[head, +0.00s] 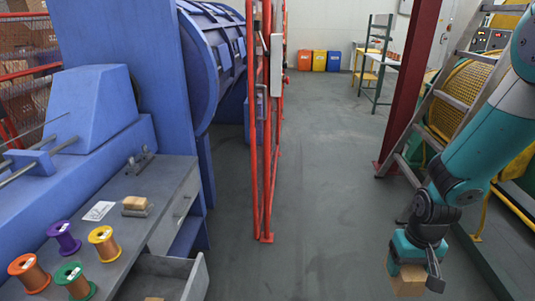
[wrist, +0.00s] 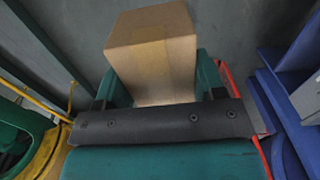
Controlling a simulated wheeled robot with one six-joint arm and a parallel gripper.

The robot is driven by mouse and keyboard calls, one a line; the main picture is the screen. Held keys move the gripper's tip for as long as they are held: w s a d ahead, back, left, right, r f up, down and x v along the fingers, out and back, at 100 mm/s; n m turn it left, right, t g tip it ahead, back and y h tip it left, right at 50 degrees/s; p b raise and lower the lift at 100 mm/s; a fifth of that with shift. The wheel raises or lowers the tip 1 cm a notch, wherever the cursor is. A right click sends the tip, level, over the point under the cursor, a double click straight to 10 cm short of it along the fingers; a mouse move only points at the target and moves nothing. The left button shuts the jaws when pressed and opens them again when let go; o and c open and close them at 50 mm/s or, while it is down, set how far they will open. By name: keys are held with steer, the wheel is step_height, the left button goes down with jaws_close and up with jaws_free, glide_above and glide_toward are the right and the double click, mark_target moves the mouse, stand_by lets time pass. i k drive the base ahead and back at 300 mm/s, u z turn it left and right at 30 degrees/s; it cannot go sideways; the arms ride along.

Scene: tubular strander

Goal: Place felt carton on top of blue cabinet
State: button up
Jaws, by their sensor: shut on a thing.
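My gripper (head: 418,268) is at the lower right of the head view, shut on a brown cardboard carton, the felt carton (head: 408,282). The carton hangs below the gripper, over the floor. In the wrist view the carton (wrist: 152,50) sits between the teal fingers of my gripper (wrist: 160,90), with tape along its top. The blue cabinet (head: 190,235) is at the left of the head view, with a grey top and drawers, one pulled open. The carton is well to the right of it and apart from it.
Purple, yellow, orange and green spools (head: 102,240), a white card (head: 98,211) and a small brown block (head: 135,203) are on the grey top. A red frame (head: 266,150) stands beyond the cabinet. A ladder (head: 440,100) is at right. The middle floor is clear.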

mark_target(163, 175)
steer(key=z, duration=0.5)
steer(key=i, duration=1.55)
steer(key=u, duration=1.15)
steer(key=i, duration=0.85)
steer(key=u, duration=0.95)
steer(key=i, duration=0.85)
steer(key=u, duration=0.15)
